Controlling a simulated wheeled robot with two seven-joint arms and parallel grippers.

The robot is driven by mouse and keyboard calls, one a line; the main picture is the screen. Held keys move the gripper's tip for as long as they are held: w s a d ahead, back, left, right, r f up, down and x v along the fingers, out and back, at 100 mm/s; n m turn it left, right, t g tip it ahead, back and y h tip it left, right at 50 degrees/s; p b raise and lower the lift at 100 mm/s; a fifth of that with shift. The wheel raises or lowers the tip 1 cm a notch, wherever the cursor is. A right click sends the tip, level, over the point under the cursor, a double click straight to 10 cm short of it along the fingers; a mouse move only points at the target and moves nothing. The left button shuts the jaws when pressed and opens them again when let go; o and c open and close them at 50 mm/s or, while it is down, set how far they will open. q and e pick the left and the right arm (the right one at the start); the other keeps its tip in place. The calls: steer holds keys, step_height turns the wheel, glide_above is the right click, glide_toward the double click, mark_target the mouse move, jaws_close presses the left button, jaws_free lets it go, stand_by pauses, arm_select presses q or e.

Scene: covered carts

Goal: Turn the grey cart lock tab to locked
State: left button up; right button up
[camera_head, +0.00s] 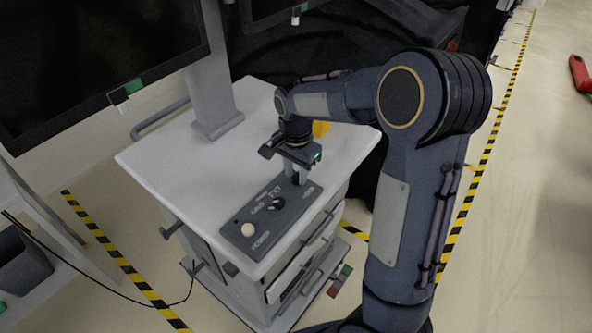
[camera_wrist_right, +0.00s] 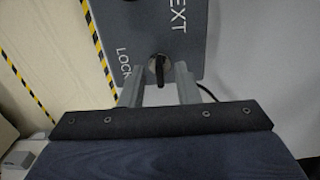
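The grey cart (camera_head: 180,165) has a dark panel (camera_head: 290,218) along the front edge of its light top. At the panel's far end a small dark lock tab (camera_wrist_right: 159,68) shows in the right wrist view, beside the lettering "LOCK". In that view it points roughly along the gripper's axis. My right gripper (camera_head: 297,177) hangs over this end of the panel and hides the tab in the head view. Its two fingers (camera_wrist_right: 160,82) are apart, one on each side of the tab, with visible gaps. My left gripper is out of view.
The panel also carries a white button (camera_head: 248,230) and a black knob (camera_head: 277,203). A monitor post (camera_head: 212,90) rises from the cart top. A yellow object (camera_head: 321,128) shows behind my wrist. Striped tape (camera_head: 475,180) marks the floor. The cart top's left side is clear.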

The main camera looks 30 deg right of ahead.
mark_target(296, 174)
step_height(296, 174, up, 8)
steer(key=shift+f, duration=0.1)
stand_by(0.4)
steer(key=s+a+n+t+y, duration=0.1)
steer(key=s+a+n+t, duration=0.1)
steer(key=s+n, duration=0.2)
steer(key=s+a+n+t+y, duration=0.1)
steer(key=s+a+n, duration=0.2)
steer(key=s, duration=0.7)
steer(key=s+a+f+n+t+y, duration=0.1)
steer(key=s+n, duration=0.3)
steer(key=s, duration=0.4)
steer(key=shift+a+n+t+y, duration=0.4)
steer(key=shift+a+t, duration=0.35)
steer(key=shift+t, duration=0.05)
steer(key=shift+s, duration=0.1)
